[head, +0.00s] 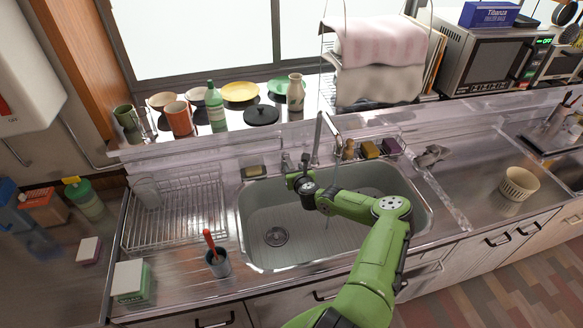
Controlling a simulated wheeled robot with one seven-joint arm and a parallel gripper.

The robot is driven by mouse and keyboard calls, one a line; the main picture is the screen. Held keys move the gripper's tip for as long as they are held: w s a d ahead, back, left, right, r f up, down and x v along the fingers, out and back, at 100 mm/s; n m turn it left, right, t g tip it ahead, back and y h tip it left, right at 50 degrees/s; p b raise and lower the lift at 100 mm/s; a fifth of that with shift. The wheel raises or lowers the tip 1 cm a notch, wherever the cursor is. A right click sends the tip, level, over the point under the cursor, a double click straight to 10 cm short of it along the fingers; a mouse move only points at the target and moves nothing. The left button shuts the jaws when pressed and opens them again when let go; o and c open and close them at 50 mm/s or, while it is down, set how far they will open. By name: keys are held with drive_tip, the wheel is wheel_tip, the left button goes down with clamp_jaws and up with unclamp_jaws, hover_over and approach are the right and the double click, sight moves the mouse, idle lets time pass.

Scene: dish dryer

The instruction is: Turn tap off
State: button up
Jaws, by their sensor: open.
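The metal tap (318,138) rises at the back edge of the sink, with its spout arching forward and right over the basin. A thin, pale, stream-like line hangs below the spout, partly behind my arm; I cannot tell for sure that it is water. A small metal tap handle (286,160) stands at the left of the tap base. My gripper (293,179) is open, just in front of the handles at the back left of the basin. Its wrist partly hides the tap base, and I cannot tell whether a finger touches a handle.
The steel sink (275,262) lies below my arm. A wire dish rack (180,222) and a cup with a red-handled tool (218,264) stand to its left. Sponges (370,150) sit behind it on the right. Bottles and bowls line the sill.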

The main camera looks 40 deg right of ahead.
sight(292, 166)
drive_tip(key=x, duration=0.4)
drive_tip(key=shift+w+f+b, duration=0.1)
drive_tip(key=shift+w+b, duration=0.05)
drive_tip(key=shift+b, duration=0.15)
drive_tip(key=shift+c, duration=0.2)
clamp_jaws()
